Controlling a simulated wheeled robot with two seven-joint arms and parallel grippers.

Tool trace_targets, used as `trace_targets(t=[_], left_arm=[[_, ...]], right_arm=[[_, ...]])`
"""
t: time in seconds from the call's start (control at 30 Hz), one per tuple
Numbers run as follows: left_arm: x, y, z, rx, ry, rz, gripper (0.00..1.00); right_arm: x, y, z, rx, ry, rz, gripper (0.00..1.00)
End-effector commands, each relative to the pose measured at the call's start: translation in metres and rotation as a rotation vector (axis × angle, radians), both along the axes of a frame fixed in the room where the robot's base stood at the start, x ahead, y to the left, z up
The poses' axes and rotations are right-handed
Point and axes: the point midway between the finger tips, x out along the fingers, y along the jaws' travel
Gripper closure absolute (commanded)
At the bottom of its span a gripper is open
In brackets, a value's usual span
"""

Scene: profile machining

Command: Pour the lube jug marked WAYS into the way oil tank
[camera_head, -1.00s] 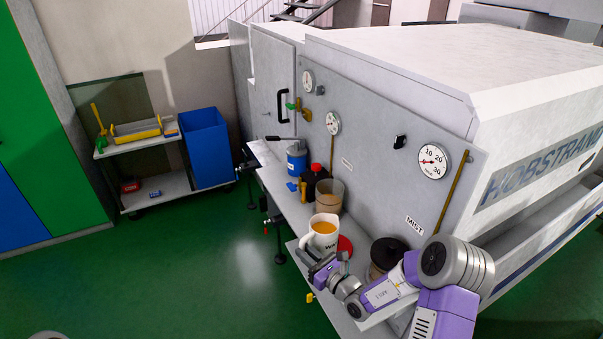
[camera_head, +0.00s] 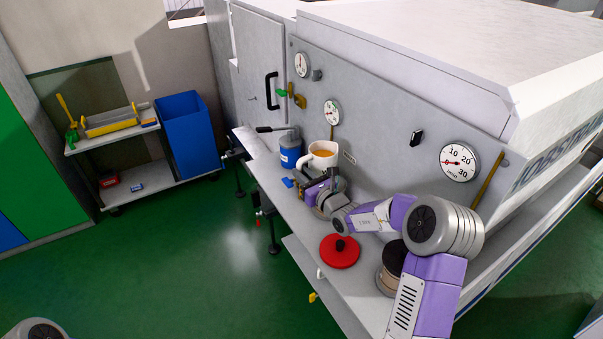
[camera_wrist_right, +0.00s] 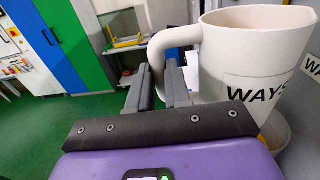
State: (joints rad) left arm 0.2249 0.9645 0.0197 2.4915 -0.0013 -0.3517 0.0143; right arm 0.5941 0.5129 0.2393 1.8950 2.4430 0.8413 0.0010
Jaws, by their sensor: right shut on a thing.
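The white jug (camera_head: 322,156) holds amber oil and is raised above the back part of the shelf. Its WAYS marking shows on the jug in the right wrist view (camera_wrist_right: 238,60). It looks about upright. My right gripper (camera_head: 322,183) is shut on the jug's handle; the fingers (camera_wrist_right: 160,85) are at the handle in the wrist view. An open container with a tan rim (camera_wrist_right: 276,132) shows partly below the jug in the wrist view, but any label on it is hidden. In the head view my gripper and forearm mostly cover that spot. My left gripper is not in view.
A black-lidded container (camera_head: 390,279) stands close to my arm. A blue can (camera_head: 290,151) is left of the jug. The gauge panel (camera_head: 390,135) rises behind.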

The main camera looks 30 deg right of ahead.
Motion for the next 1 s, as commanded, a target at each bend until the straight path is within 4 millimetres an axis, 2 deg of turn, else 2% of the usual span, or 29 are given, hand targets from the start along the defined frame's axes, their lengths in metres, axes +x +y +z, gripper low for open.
trace_targets(t=[0.17, 0.37, 0.8, 1.0], left_arm=[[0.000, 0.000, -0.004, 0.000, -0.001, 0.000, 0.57], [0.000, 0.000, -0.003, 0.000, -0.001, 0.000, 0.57], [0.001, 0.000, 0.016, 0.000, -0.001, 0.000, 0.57], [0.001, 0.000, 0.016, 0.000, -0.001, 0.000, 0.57]], right_arm=[[0.000, 0.001, 0.001, 0.004, -0.006, 0.001, 1.00], [-0.001, 0.006, -0.010, 0.157, 0.015, 0.001, 1.00], [0.000, 0.007, 0.006, 0.249, 0.029, 0.001, 1.00], [0.000, 0.007, 0.005, 0.263, 0.030, 0.001, 1.00]])
